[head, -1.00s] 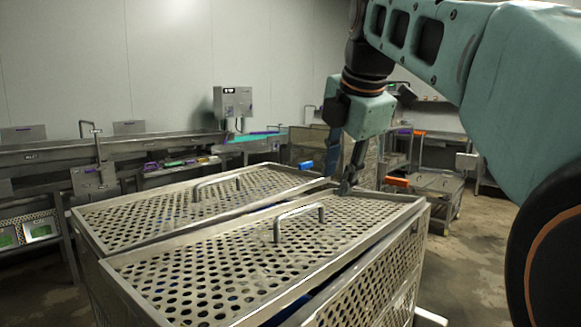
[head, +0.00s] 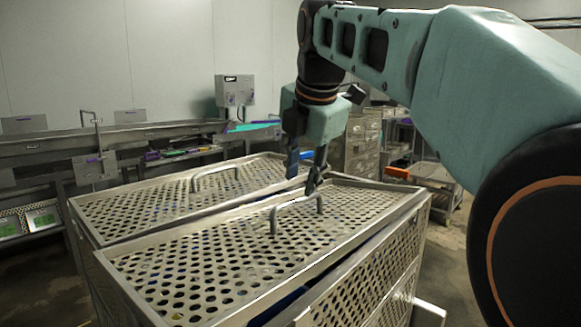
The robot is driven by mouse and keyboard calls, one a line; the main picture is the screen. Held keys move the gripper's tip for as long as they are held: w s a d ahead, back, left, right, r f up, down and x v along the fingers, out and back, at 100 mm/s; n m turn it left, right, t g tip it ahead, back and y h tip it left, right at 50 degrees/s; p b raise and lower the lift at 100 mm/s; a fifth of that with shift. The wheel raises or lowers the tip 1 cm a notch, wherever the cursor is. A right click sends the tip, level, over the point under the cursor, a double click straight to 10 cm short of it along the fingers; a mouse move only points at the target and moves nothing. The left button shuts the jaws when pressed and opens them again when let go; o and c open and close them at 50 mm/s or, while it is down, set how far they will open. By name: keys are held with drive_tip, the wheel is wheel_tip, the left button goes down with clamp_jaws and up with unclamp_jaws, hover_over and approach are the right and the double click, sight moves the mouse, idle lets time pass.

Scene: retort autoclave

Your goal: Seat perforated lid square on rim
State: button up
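The near perforated metal lid (head: 215,262) with a raised bar handle (head: 297,203) lies on the near perforated basket (head: 385,285). It does not sit square on the rim: a gap with something blue inside shows along its near right edge. My gripper (head: 303,180) points down just behind the right end of the handle, with its fingers apart. Nothing shows between the fingers. Whether a finger touches the handle or lid cannot be told from this angle.
A second lid (head: 150,212) with its own handle (head: 216,176) covers the basket behind, close alongside. A metal conveyor bench (head: 60,150) runs along the back wall under a control box (head: 234,92). Carts and stacked baskets (head: 355,150) stand behind right. Open floor (head: 445,265) shows at right.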

sight(298, 199)
drive_tip(key=x, duration=0.8)
drive_tip(key=shift+w+f, duration=0.1)
drive_tip(key=shift+c, duration=0.2)
clamp_jaws()
